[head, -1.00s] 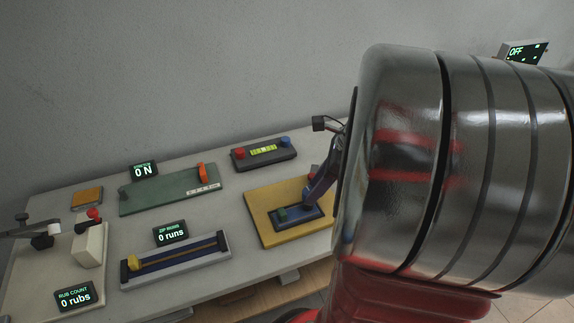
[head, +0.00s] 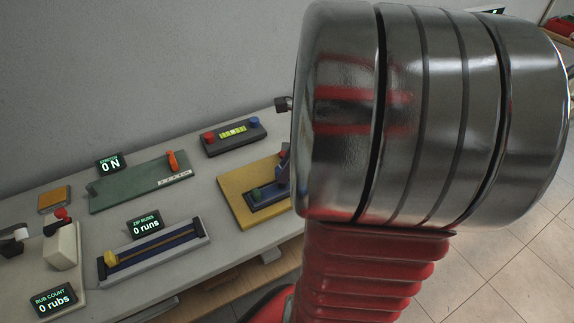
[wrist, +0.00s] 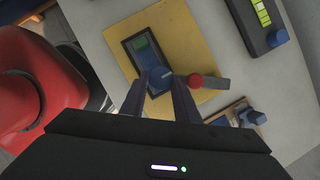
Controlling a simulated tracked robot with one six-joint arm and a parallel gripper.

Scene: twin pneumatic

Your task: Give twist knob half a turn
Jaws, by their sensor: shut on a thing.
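The twist knob (wrist: 160,76) looks like a round blue cap at one end of a dark blue plate (wrist: 133,52) on a yellow board (wrist: 193,42) in the wrist view. My gripper (wrist: 160,86) has its two fingers on either side of this knob and is shut on it. In the head view, the yellow board (head: 233,202) is partly visible, but my arm hides the knob and my gripper.
A red ball (wrist: 195,80) on a grey bar sits close to the right finger in the wrist view. A dark box with a yellow-green display (head: 232,131) stands behind the board. A slide device (head: 152,252) and a green fixture (head: 140,183) stand to the left.

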